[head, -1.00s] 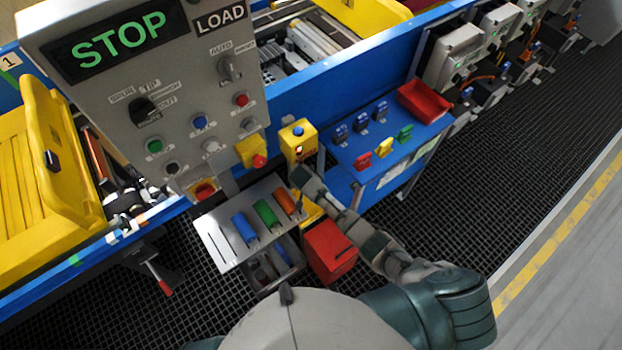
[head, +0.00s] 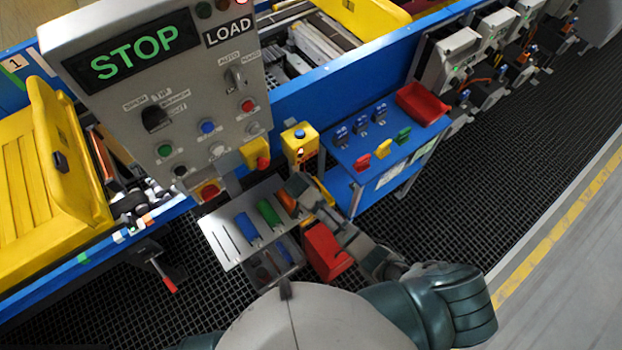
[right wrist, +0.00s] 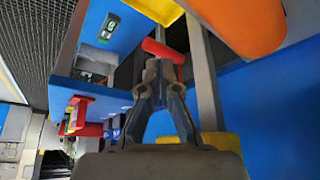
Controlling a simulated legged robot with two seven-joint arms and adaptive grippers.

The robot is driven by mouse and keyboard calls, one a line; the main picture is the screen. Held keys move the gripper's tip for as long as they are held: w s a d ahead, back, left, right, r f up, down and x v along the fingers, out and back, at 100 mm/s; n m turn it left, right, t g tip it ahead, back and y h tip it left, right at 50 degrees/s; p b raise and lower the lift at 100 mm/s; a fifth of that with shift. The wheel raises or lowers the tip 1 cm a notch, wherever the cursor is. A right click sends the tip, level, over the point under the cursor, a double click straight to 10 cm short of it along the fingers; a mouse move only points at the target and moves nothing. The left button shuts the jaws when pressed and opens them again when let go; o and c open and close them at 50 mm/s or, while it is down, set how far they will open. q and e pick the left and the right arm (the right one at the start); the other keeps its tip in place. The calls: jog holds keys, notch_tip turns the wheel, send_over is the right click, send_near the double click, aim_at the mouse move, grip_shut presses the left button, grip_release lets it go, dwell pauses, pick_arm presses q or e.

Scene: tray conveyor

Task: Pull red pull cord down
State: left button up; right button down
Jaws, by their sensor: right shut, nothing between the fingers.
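A short red bar (right wrist: 163,50), which looks like the pull cord's handle, shows in the right wrist view just beyond the fingertips of my right gripper (right wrist: 162,70). The fingertips are together and empty. I cannot tell whether they touch the bar. My left gripper is not in view.
A grey control panel (head: 190,85) stands at the left, with a red-tipped lever (head: 168,286) low down. A rack (head: 222,222) and a red box (head: 325,250) are close to my right arm. A blue table (head: 345,185) with a red bin (head: 423,103) stands beyond.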

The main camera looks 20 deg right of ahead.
jog(key=d+v, duration=0.1)
jog(key=v, duration=0.5)
jog(key=shift+a, duration=0.25)
jog(key=shift+a, duration=0.2)
